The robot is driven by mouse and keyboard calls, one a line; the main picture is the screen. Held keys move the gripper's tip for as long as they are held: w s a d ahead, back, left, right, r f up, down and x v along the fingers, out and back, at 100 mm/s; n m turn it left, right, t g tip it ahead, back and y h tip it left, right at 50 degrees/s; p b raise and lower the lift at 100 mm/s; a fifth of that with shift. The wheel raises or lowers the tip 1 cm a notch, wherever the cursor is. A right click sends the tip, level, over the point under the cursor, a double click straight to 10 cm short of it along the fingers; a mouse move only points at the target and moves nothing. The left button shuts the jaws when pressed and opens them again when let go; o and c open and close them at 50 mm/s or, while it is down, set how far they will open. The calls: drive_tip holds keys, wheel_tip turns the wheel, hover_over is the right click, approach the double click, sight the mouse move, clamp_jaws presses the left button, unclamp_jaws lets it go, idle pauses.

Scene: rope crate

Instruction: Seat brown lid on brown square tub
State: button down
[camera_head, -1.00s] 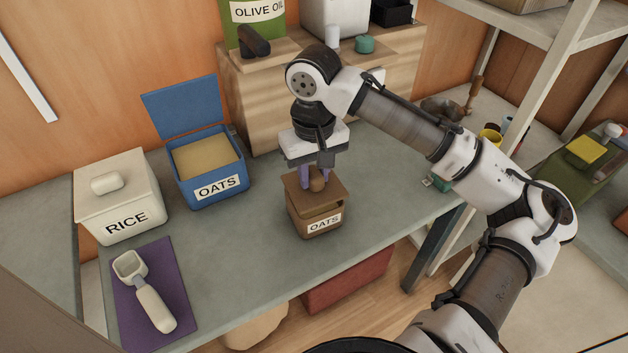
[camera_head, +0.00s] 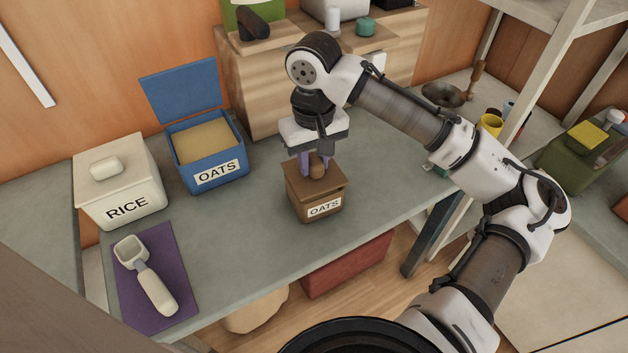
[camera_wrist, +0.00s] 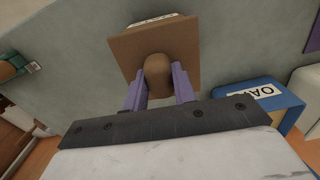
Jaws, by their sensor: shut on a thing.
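The brown lid (camera_head: 303,180) lies over the opening of the brown square tub (camera_head: 309,212), which has an OATS label on its front. My gripper (camera_head: 316,166) is shut on the lid's round knob from above, with a purple finger on either side. In the wrist view the lid (camera_wrist: 190,40) hides most of the tub, and the knob (camera_wrist: 158,75) is between the fingers.
An open blue OATS tub (camera_head: 206,172) stands to the left, with a white RICE box (camera_head: 119,192) further left. A scoop (camera_head: 150,283) lies on a purple mat (camera_head: 182,270). A wooden cabinet (camera_head: 262,100) stands behind. The grey counter (camera_head: 235,240) is clear around the brown tub.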

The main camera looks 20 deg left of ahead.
sight(314, 159)
drive_tip(key=shift+f+b, duration=0.35)
drive_tip(key=shift+f, duration=0.5)
idle(0.6)
drive_tip(key=c, duration=1.1)
unclamp_jaws()
drive_tip(key=shift+o, duration=0.2)
wheel_tip(314, 159, up, 14)
drive_tip(key=shift+f, duration=0.1)
